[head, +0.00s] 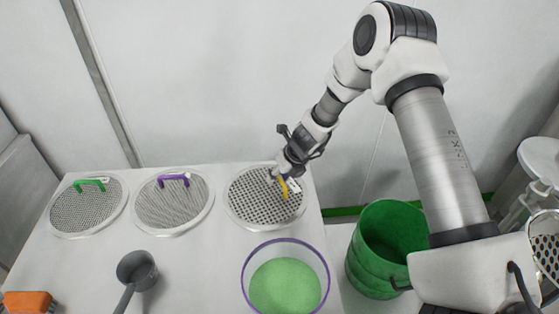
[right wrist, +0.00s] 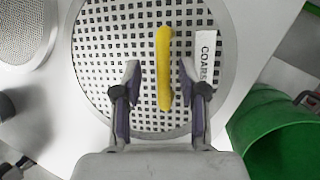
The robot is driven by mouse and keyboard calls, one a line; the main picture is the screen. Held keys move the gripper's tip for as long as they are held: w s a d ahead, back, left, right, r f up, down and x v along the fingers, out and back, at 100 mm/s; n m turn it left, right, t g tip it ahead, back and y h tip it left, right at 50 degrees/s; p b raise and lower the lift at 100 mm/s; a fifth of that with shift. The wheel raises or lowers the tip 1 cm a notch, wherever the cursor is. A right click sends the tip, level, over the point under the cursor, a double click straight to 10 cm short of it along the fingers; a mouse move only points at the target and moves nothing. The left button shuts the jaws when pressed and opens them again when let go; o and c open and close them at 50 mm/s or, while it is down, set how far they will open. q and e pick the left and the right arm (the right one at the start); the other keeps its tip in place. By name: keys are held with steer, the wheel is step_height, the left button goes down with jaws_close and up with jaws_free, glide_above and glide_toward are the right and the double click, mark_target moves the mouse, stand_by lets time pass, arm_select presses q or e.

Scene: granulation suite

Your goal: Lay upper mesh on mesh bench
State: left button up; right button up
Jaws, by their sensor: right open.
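A round coarse mesh with a yellow handle (right wrist: 163,68) lies flat at the right end of the white bench (head: 150,250); its mesh disc (head: 245,200) shows in the head view. A label reading "COARS" (right wrist: 205,55) sits beside the handle. My right gripper (right wrist: 157,78) is open, its fingers on either side of the yellow handle, apart from it. In the head view my right gripper (head: 284,177) is over this mesh. Two other meshes lie to the left, one with a purple handle (head: 173,181) and one with a green handle (head: 89,185). My left gripper is not in view.
A clear bowl of green granules (head: 285,283) stands in front of the yellow-handled mesh. A grey scoop (head: 137,270) and an orange brush (head: 27,302) lie at the front left. A green bin (head: 388,250) stands right of the bench.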

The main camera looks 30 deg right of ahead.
step_height(320, 180, up, 9)
steer(key=shift+f, duration=0.1)
stand_by(0.4)
